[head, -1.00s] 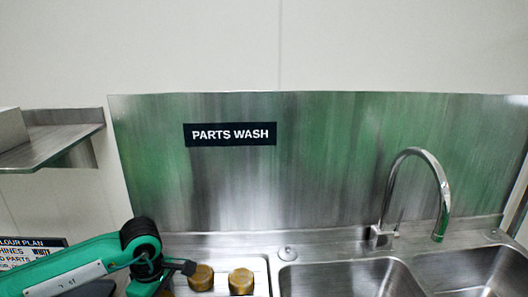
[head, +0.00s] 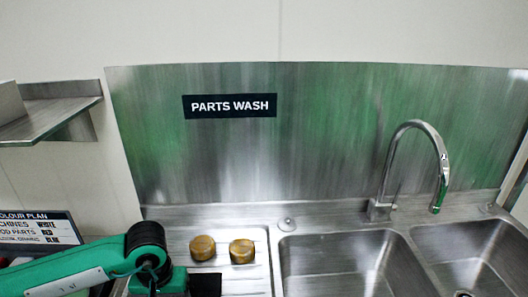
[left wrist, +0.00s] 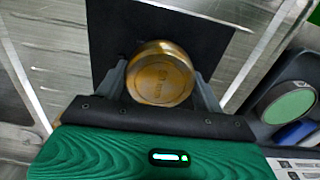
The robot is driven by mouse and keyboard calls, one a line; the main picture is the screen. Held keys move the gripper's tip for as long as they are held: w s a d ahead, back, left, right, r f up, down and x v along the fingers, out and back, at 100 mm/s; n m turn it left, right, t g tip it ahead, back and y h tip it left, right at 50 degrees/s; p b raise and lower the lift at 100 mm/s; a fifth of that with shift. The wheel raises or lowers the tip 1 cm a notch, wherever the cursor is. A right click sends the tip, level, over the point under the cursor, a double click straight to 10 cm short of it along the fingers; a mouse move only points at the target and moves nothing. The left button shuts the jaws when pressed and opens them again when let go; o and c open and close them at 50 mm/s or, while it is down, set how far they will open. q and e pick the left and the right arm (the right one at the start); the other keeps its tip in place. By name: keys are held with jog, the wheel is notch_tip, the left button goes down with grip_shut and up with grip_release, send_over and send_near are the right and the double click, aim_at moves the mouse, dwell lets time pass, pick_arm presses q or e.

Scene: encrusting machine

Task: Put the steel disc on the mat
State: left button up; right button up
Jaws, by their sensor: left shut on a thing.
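My left gripper (left wrist: 162,90) is shut on a round, brass-coloured piece with faint marking on its face (left wrist: 160,80). The held piece is over or on a black square mat (left wrist: 108,35); I cannot tell whether it touches. In the head view my left arm comes in at the lower left, and the fingers and held piece are out of sight. A black patch by the wrist may be the mat. No plainly steel-coloured disc shows. My right gripper is not in view.
Two brass-coloured pieces, one on the left (head: 202,248) and one on the right (head: 242,251), stand on the ribbed drainboard (head: 255,282). Sink basins (head: 340,262) and a tap (head: 440,170) are to the right. A green-faced round thing (left wrist: 290,104) lies beside the mat area.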

pick_arm(q)
jog(key=shift+s+f+m, duration=0.1)
jog(key=shift+s+m, duration=0.15)
jog(key=shift+m, duration=0.35)
jog(key=shift+d, duration=0.1)
